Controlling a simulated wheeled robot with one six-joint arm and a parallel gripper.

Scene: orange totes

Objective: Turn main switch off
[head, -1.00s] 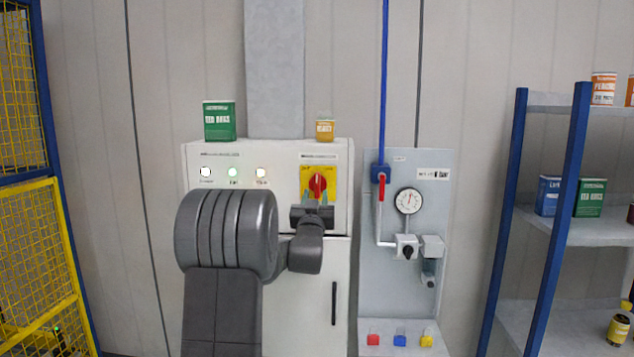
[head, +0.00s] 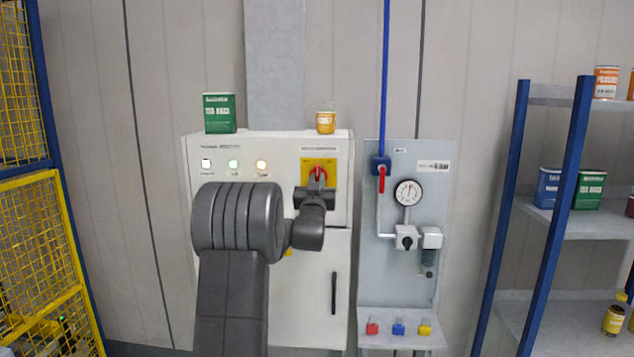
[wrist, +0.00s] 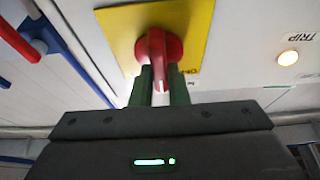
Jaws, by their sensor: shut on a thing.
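The main switch is a red rotary knob (head: 317,172) on a yellow plate (head: 332,165), at the upper right of the white cabinet. In the wrist view, the red knob (wrist: 155,48) sits on the yellow plate (wrist: 115,25), with its handle pointing towards my gripper and a white mark at its end. Part of an "ON" label shows beside it. My gripper (wrist: 160,82) is shut on the knob handle, with one green finger on each side. In the head view, my wrist hides the lower part of the plate and the fingertips are hard to make out.
Three lit lamps (head: 233,164) are left of the switch. A grey panel (head: 385,270) with a red-handled valve (head: 382,178) and gauge is close on the right.

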